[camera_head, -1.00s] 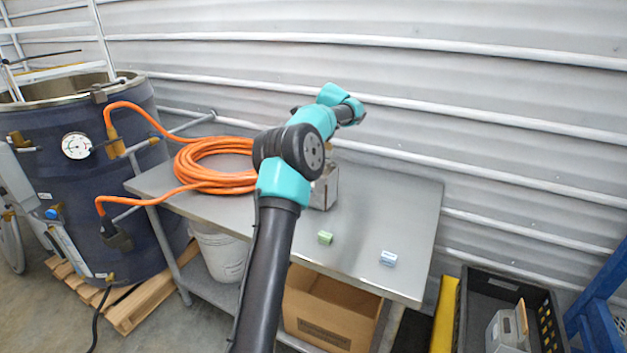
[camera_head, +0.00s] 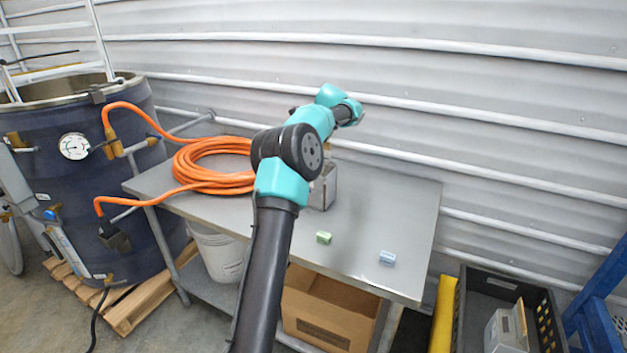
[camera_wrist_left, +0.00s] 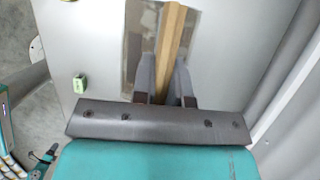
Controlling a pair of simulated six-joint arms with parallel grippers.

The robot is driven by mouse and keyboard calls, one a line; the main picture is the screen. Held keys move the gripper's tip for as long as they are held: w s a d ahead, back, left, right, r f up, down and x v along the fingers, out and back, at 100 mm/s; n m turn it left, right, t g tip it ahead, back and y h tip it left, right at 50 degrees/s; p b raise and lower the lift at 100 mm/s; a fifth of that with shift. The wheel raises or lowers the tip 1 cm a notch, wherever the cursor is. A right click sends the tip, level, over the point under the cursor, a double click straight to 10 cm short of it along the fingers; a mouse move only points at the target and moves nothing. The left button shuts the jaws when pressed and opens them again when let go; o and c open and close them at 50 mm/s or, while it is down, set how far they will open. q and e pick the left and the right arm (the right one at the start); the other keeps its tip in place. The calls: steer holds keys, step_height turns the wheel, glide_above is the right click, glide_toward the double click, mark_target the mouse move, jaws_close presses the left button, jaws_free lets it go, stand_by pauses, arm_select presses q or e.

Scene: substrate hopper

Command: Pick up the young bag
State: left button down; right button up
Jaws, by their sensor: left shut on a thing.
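A silver-grey bag (camera_head: 323,190) stands on the metal table, partly hidden behind my left arm in the head view. In the left wrist view its tan top strip (camera_wrist_left: 172,32) shows from above, with the grey-brown body (camera_wrist_left: 133,50) beside it. My left gripper (camera_wrist_left: 165,62) has its two fingers on either side of the tan strip and is shut on it. The left gripper's fingers are hidden in the head view. A second grey bag with a tan top (camera_head: 508,330) sits in the black crate at the lower right. I cannot read which bag is the young one.
A green block (camera_head: 324,237) and a blue block (camera_head: 388,257) lie near the front edge of the table (camera_head: 395,200). A coiled orange hose (camera_head: 200,180) lies on its left part. The black crate (camera_head: 475,288) is right of the table.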

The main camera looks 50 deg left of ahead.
arm_select(q)
steer(key=shift+r, duration=0.1)
stand_by(0.3)
steer(key=shift+r, duration=0.15)
steer(key=shift+r, duration=1.8)
steer(key=s+d+r, duration=0.1)
steer(key=s+d, duration=0.9)
steer(key=d, duration=0.2)
steer(key=shift+s+r, duration=0.15)
steer(key=shift+s, duration=0.1)
